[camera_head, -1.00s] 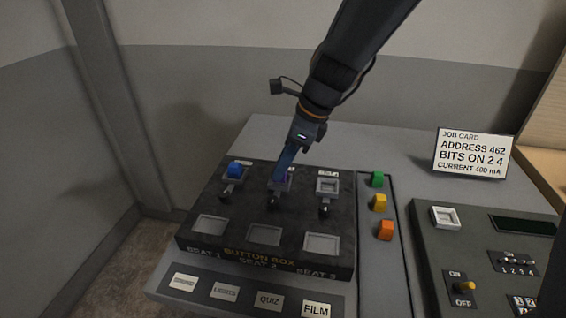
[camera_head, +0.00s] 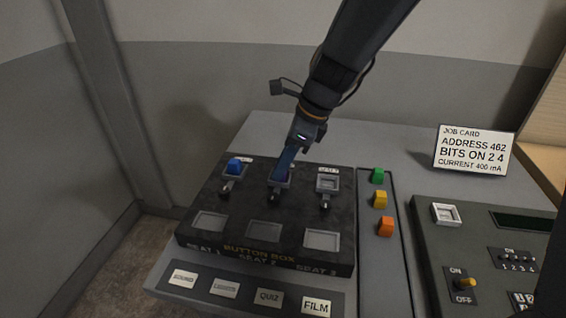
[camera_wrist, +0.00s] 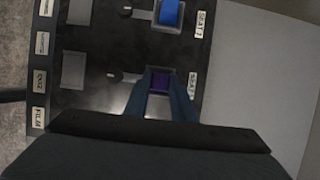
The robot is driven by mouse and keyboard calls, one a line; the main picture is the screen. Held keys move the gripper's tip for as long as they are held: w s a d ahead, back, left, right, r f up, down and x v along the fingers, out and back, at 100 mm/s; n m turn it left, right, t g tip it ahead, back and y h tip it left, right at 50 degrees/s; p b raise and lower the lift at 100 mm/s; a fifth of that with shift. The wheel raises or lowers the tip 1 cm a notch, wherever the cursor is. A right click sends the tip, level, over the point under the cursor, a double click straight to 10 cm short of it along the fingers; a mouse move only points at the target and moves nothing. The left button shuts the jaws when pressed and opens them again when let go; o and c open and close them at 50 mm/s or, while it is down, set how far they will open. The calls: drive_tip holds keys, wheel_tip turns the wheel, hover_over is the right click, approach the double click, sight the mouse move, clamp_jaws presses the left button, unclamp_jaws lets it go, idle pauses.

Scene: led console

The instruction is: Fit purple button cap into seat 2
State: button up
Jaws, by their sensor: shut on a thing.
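The purple button cap (camera_wrist: 160,82) shows in the wrist view between my fingertips, inside the square frame of seat 2 (camera_wrist: 150,70). In the head view my gripper (camera_head: 281,177) reaches down to the middle seat (camera_head: 271,183) and hides most of the cap. My gripper is shut on the cap, with a finger on either side of it in the wrist view (camera_wrist: 160,95). Whether the cap is fully down in the seat I cannot tell.
A blue cap (camera_head: 235,166) sits in seat 1, and seat 3 (camera_head: 327,185) is empty. Green (camera_head: 377,176), yellow (camera_head: 380,200) and orange (camera_head: 385,227) caps stand at the right of the black button box (camera_head: 215,255). A job card (camera_head: 473,152) stands behind.

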drive_tip(key=o, duration=1.1)
drive_tip(key=shift+o, duration=0.2)
drive_tip(key=v, duration=0.7)
drive_tip(key=shift+r+b, duration=0.3)
drive_tip(key=shift+r, duration=0.05)
drive_tip(key=shift+d, duration=0.2)
